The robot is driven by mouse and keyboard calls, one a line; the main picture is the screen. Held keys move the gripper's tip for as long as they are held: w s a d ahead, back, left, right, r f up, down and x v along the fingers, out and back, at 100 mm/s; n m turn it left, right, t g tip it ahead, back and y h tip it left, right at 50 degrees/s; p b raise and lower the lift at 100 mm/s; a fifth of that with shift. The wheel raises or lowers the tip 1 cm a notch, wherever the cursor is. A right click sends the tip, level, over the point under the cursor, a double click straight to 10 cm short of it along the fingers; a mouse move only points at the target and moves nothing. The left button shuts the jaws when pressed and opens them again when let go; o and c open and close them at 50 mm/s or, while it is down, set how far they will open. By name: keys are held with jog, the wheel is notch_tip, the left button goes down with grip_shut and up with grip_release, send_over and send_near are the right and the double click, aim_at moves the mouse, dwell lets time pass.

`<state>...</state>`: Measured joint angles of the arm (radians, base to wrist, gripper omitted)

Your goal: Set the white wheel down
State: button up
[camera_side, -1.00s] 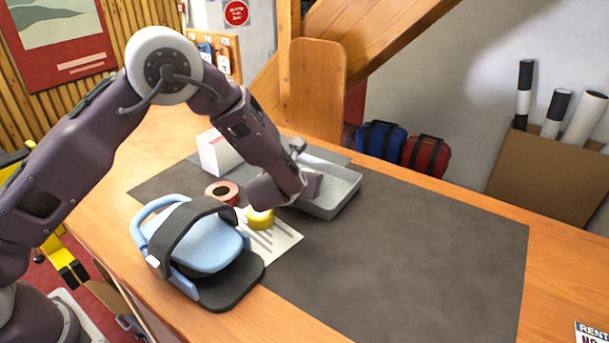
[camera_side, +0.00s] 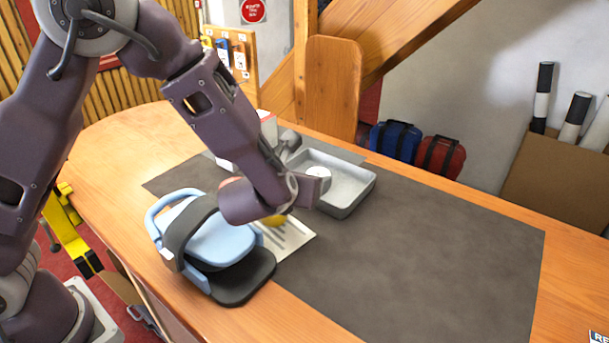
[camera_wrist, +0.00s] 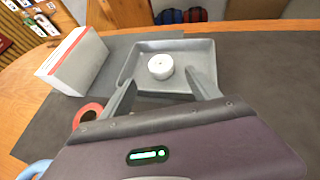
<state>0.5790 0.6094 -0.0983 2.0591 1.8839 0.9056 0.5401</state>
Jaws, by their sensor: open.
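The white wheel (camera_side: 318,172) lies flat in the grey tray (camera_side: 352,205), seen only partly behind my gripper in the side view. In the wrist view the wheel (camera_wrist: 161,66) shows whole on the floor of the tray (camera_wrist: 205,52), toward its middle. My gripper (camera_wrist: 163,88) is open and empty. Its two fingers are spread at the near side of the tray, and the wheel is beyond the tips, apart from them. In the side view my gripper (camera_side: 305,168) is over the tray's left end.
A white box with a red stripe (camera_wrist: 75,62) stands left of the tray. A red tape roll (camera_wrist: 88,114) is nearer. A yellow roll (camera_side: 274,221) on a printed sheet (camera_side: 292,240) and a blue-and-black device (camera_side: 215,240) are in front. The dark mat (camera_side: 430,245) is clear at right.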

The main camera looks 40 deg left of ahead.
jog(key=shift+s+r, duration=0.1)
jog(key=shift+s, duration=0.05)
jog(key=s+a+r+n+g+y, duration=0.1)
jog(key=s+a+r+n+g, duration=0.25)
jog(key=s+a+n, duration=0.5)
jog(key=s+a+r+n+g+y, duration=0.25)
jog(key=s+a+r+n, duration=0.35)
jog(key=s+n, duration=0.4)
jog(key=s+d+r+n+h, duration=0.2)
jog(key=s+d+n+h, duration=0.5)
jog(key=s+n, duration=0.5)
jog(key=shift+d+n, duration=0.4)
jog(key=shift+n, duration=0.55)
